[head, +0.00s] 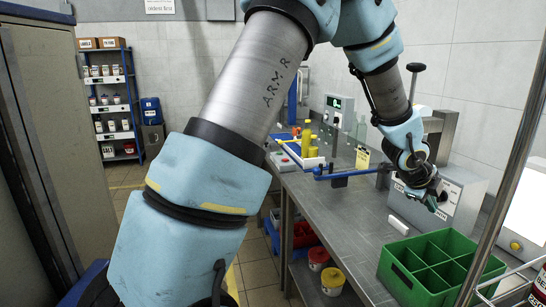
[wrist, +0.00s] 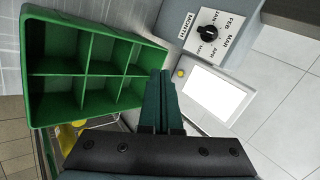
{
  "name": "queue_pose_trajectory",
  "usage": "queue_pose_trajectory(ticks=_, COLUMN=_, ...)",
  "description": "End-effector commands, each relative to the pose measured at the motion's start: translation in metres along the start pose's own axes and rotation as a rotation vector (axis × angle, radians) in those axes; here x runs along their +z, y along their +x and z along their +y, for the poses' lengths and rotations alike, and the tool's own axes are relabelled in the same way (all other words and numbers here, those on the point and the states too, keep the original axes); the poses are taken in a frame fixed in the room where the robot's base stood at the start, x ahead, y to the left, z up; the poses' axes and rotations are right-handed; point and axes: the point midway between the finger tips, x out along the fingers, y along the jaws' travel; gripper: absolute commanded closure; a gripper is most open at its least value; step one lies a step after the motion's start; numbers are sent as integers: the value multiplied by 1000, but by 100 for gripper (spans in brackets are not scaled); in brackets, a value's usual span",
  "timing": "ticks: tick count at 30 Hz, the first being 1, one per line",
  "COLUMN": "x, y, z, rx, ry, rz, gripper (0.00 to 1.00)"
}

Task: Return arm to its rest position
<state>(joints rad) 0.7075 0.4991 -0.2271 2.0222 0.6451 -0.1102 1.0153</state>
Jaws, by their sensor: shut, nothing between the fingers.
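My gripper (head: 436,200) hangs at the end of my bent arm, above the right part of the steel bench in the head view. It is near the front of a grey machine and up and behind the green divided crate. In the wrist view my gripper (wrist: 163,75) has its two dark green fingers together with nothing between them. My arm's large blue and grey links fill the middle of the head view and hide part of the bench and floor.
The steel bench (head: 355,215) carries an empty green crate (head: 395,272), also in the wrist view (wrist: 95,22). A grey machine (head: 466,203) stands close to my gripper. A white cylinder (head: 398,225) lies near the crate. Yellow and blue items stand farther back. A shelf (head: 108,100) is at the far left.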

Motion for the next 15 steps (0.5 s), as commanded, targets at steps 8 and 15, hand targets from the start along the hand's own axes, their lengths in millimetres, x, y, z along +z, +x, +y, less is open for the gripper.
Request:
queue_pose_trajectory(ticks=8, x=91, y=-34, z=53, rx=61, ry=-378, rz=-176, gripper=100)
queue_pose_trajectory(ticks=15, x=190, y=-106, z=164, rx=102, ry=-1030, rz=-448, gripper=100)
